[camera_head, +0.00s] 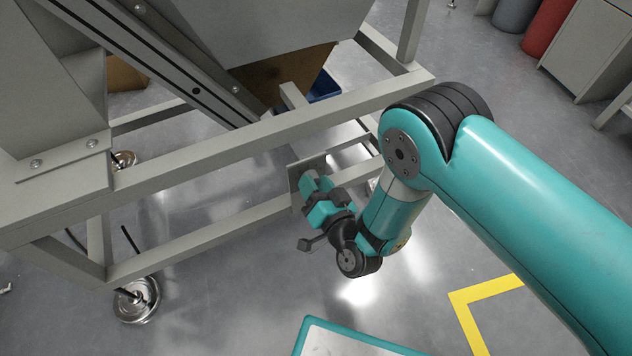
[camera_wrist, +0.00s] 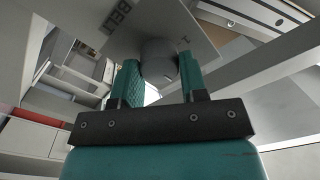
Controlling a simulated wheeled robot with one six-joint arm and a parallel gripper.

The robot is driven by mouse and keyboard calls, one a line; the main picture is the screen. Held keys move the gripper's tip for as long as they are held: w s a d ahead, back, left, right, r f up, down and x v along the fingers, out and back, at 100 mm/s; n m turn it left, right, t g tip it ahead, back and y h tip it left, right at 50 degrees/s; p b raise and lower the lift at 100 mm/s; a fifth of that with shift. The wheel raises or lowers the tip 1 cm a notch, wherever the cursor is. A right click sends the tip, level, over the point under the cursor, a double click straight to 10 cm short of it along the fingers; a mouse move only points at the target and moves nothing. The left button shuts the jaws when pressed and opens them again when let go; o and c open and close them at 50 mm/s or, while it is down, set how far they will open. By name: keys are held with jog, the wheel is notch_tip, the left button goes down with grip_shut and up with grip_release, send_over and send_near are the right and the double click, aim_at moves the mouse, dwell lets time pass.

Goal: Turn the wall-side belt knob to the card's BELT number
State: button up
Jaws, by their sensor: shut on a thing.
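The belt knob (camera_wrist: 160,56) is a round grey knob on a grey plate (camera_wrist: 190,22) printed with the word BELT, in the wrist view. My gripper (camera_wrist: 160,70) has its two teal fingers on either side of the knob and is shut on it. In the head view my gripper (camera_head: 317,187) is up against the plate (camera_head: 294,177) on the machine frame; the knob is hidden there by the fingers. No card with a BELT number is in view.
Grey frame beams (camera_head: 245,133) run above and beside my gripper. A blue bin (camera_head: 325,88) lies behind the frame. A teal-edged surface (camera_head: 345,342) is at the bottom. Yellow floor tape (camera_head: 484,297) lies at right, with open floor around it.

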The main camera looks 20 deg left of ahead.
dwell(0.4)
jog(key=o, duration=0.9)
jog(key=p+v, duration=1.7)
jog(key=p, duration=0.5)
jog(key=shift+s+d+r, duration=0.1)
jog(key=shift+s+d, duration=0.05)
jog(key=shift+s, duration=0.05)
